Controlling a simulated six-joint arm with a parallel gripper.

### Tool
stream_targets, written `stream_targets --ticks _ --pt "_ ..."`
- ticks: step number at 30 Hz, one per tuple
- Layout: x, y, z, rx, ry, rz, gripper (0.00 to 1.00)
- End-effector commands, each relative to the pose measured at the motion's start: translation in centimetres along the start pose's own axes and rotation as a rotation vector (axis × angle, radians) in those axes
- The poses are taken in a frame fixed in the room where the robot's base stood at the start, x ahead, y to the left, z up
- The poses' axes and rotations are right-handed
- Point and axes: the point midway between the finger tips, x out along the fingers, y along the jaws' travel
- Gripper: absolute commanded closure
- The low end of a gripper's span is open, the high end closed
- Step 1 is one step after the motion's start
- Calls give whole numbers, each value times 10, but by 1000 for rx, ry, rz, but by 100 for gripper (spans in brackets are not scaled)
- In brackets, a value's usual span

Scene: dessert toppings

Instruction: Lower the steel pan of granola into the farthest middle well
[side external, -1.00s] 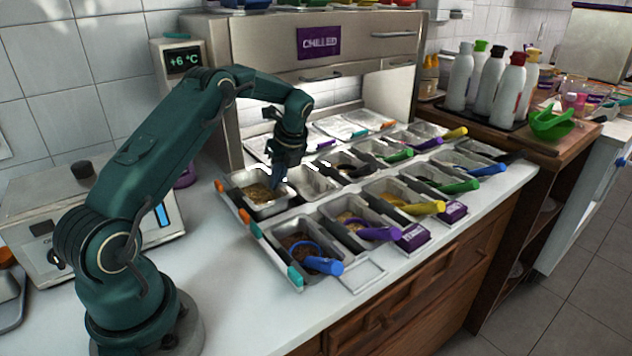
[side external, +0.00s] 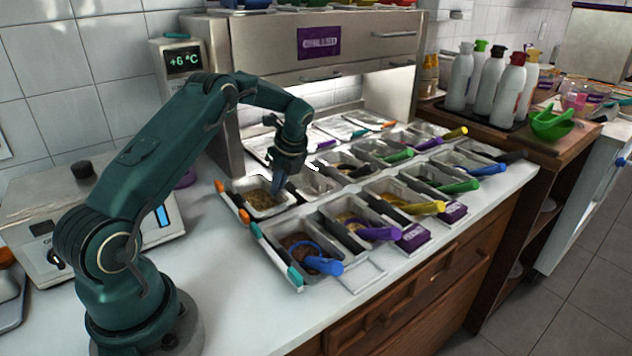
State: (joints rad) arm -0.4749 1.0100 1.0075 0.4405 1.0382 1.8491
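The steel pan of granola (side external: 262,205) is at the left end of the rear row of the topping rail, level or nearly so, with brown granola inside. It sits low in the frame there; whether its rim rests fully on the well's edge is too small to tell. My gripper (side external: 278,187) points down at the pan's right side, with its fingers at the rim. It appears shut on that rim, though the fingertips are partly hidden. The arm reaches in from the left.
A front row holds pans with scoops, the nearest with a blue scoop (side external: 323,265). More pans with coloured handles continue right along the rear row. The chilled cabinet (side external: 270,50) overhangs behind. A scale (side external: 60,235) stands left. Bare counter lies in front of the arm.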

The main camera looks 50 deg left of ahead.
Motion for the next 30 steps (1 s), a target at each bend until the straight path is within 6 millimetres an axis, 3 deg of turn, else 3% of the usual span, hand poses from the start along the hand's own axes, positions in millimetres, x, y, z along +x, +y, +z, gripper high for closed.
stream_targets --ticks 30 --pt "10 -1 -4 1 -1 1 100"
